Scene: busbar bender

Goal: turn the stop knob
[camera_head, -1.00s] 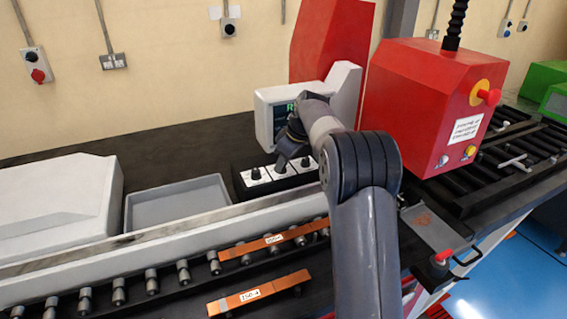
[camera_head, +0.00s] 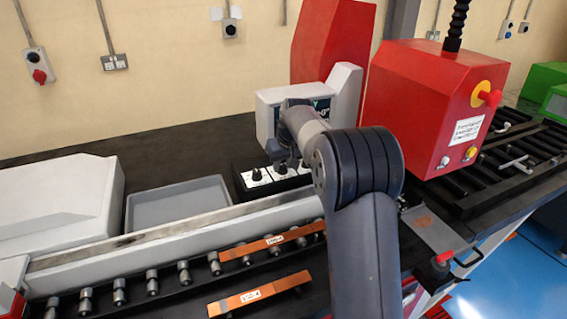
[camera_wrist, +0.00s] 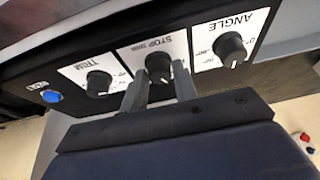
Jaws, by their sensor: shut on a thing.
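The stop knob (camera_wrist: 158,66) is a black knob on a white plate lettered STOP, the middle of three in the wrist view. The knob lettered TRIM (camera_wrist: 98,82) is on its left and the knob lettered ANGLE (camera_wrist: 231,48) on its right. My gripper (camera_wrist: 159,82) is shut on the stop knob, with one finger on each side of it. In the head view the black control box (camera_head: 240,180) stands on the bench, and my arm hides the stop knob and my fingertips.
A grey monitor (camera_head: 343,92) stands behind the box. A red machine housing (camera_head: 425,110) with a red button is to its right. A grey tray (camera_head: 180,207) lies to the left. Copper bars (camera_head: 258,295) lie in front. A blue button (camera_wrist: 51,96) is beside the TRIM knob.

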